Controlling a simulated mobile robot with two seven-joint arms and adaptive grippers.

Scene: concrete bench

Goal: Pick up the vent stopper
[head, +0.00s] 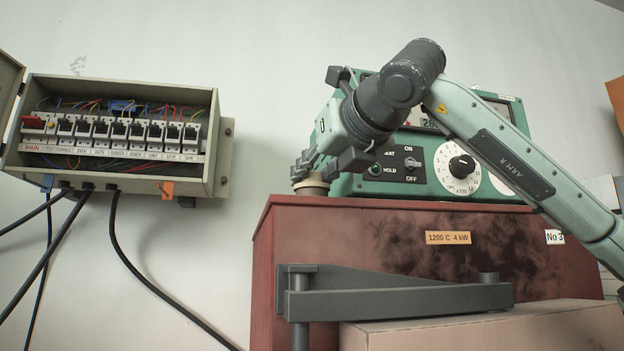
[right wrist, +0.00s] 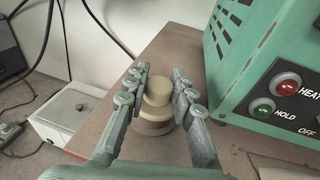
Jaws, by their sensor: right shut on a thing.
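The vent stopper (right wrist: 158,92) is a cream, stepped round plug. In the right wrist view it stands upright between the fingers of my right gripper (right wrist: 160,80), which is shut on it. A wider brownish round part shows just below it; I cannot tell whether the two touch. In the head view the stopper (head: 311,187) shows as a pale round shape at the top left corner of the red-brown furnace (head: 330,240), under my right gripper (head: 308,172). The gripper partly hides it there. My left gripper is not in view.
A green control unit (head: 430,185) with knobs and lamps stands on the furnace, close beside my right gripper. An open breaker box (head: 225,150) with black cables hangs on the wall at left. A grey bracket (head: 400,299) projects from the furnace front.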

